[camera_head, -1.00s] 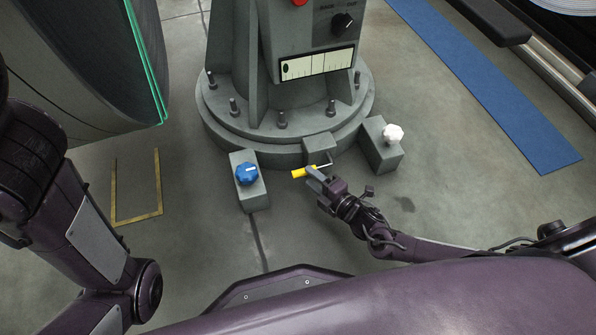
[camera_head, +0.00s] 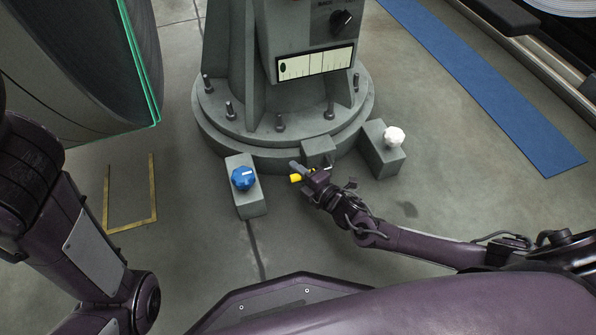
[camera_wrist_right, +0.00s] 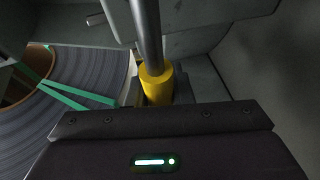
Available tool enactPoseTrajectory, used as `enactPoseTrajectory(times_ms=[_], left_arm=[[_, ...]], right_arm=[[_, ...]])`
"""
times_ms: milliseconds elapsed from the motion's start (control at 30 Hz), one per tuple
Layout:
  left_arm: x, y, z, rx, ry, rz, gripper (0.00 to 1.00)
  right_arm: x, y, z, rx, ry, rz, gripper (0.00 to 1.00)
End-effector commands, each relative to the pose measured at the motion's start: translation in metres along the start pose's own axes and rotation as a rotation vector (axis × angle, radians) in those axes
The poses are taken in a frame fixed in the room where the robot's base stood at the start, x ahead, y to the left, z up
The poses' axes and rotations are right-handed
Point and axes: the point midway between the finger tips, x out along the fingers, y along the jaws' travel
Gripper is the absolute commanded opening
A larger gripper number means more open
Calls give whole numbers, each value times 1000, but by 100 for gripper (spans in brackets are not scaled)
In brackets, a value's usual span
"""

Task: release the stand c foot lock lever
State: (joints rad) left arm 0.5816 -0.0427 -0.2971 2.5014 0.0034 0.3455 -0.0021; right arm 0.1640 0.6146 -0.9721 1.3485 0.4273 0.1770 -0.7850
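The foot lock lever has a yellow handle (camera_head: 296,178) on a thin metal rod, at the front of the stand's round base (camera_head: 225,120). My right gripper (camera_head: 300,171) is at this handle, with a grey finger just above it in the head view. In the right wrist view the yellow grip (camera_wrist_right: 157,84) and its grey rod stand just beyond the dark gripper body. The gripper partly hides the lever, and I cannot tell whether the fingers touch or clamp it. My left arm shows at the left, but its gripper is out of view.
A block with a blue knob (camera_head: 243,178) stands left of the lever and one with a white knob (camera_head: 393,137) stands right. A large coil (camera_head: 85,70) is at the upper left. The floor near a blue strip (camera_head: 480,85) is clear.

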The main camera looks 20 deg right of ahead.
Motion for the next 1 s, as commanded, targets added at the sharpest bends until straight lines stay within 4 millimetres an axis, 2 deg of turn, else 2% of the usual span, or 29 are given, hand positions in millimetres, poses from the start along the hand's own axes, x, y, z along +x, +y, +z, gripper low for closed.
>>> enactPoseTrajectory(times_ms=[67, 567, 1000], left_arm=[[0, 0, 0, 0, 0, 0, 36], [4, -1, 1, 0, 0, -1, 36], [21, -3, 6, 1, 0, -1, 36]], right_arm=[[0, 0, 0, 0, 0, -1, 0], [-2, 6, 0, 54, 11, 20, 0], [-10, 37, 3, 368, 76, 150, 0]])
